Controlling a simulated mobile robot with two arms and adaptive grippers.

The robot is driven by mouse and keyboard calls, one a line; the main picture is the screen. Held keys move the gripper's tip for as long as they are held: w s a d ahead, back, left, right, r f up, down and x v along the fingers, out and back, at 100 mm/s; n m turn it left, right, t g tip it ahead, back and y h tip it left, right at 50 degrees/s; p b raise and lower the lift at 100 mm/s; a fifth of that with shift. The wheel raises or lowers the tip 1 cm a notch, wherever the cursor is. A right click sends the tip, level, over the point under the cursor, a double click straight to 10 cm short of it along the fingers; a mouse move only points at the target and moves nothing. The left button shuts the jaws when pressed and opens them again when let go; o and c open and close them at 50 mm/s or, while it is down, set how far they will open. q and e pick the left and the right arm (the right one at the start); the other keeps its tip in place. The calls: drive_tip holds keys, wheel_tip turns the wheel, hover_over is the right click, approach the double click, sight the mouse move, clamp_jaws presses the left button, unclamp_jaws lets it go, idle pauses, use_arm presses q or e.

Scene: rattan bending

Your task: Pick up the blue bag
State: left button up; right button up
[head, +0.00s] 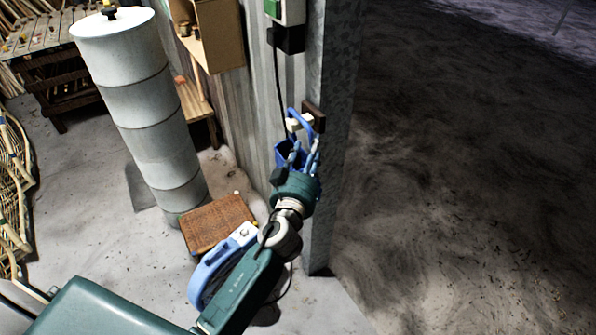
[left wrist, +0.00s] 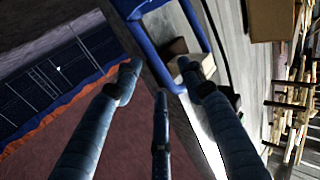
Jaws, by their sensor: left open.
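The blue bag (head: 281,152) hangs at the metal wall beside the grey post, with its blue handle loop above it. My left gripper (head: 303,150) is in front of the bag and hides much of it. Its fingers are apart, just below the handle loop. In the left wrist view the blue handle (left wrist: 147,27) shows beyond the spread fingers (left wrist: 160,80). I cannot tell whether any finger touches the bag. My right gripper is in neither view.
A tall white cylinder (head: 137,95) stands left of my arm, near a woven brown stool (head: 216,222). A wooden shelf box (head: 218,35) is on the wall. The grey post (head: 335,110) rises close right of the gripper. Dark open ground (head: 460,190) lies beyond it.

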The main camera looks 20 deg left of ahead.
use_arm(q)
drive_tip(key=w, duration=0.4)
drive_tip(key=shift+a+p, duration=0.1)
drive_tip(key=shift+p, duration=0.3)
drive_tip(key=shift+r, duration=0.15)
drive_tip(key=c, duration=0.3)
clamp_jaws()
